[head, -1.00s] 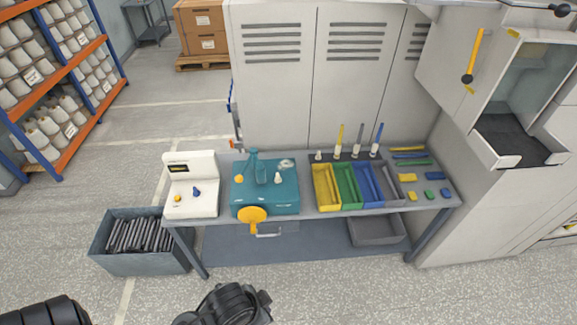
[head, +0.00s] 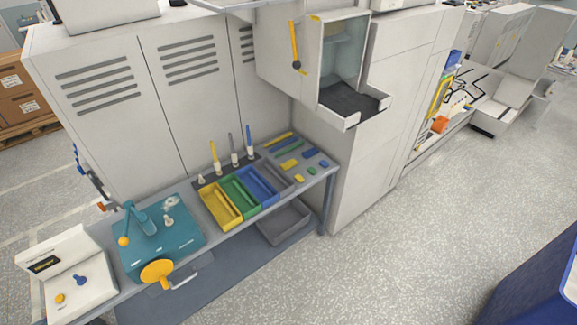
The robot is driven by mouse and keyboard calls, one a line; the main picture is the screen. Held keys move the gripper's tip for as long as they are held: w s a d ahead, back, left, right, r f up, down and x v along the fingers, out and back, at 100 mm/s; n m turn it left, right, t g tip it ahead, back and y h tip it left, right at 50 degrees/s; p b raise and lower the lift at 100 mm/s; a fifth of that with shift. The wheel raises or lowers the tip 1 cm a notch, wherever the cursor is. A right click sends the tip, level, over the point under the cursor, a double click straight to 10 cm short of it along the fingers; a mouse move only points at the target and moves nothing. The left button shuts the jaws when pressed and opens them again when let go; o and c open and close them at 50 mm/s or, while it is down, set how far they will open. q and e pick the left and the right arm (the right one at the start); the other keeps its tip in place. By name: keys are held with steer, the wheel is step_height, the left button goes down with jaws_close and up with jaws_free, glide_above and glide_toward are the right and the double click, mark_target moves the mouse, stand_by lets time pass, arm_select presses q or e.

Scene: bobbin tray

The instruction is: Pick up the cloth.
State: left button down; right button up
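I cannot make out a cloth for certain in the head view. A small pale item (head: 170,203) lies on top of the teal machine (head: 185,238), too small to identify. A small orange item (head: 440,124) sits low by a yellow-edged board at the right, and I cannot tell what it is. Neither of my grippers is in view.
A grey workbench (head: 222,232) runs along the lockers at left. It holds a white device (head: 88,285) and yellow (head: 221,214), green (head: 240,199) and blue (head: 262,186) trays. A grey bin (head: 284,222) stands under it. Open floor (head: 400,250) lies right, before a blue object (head: 545,275).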

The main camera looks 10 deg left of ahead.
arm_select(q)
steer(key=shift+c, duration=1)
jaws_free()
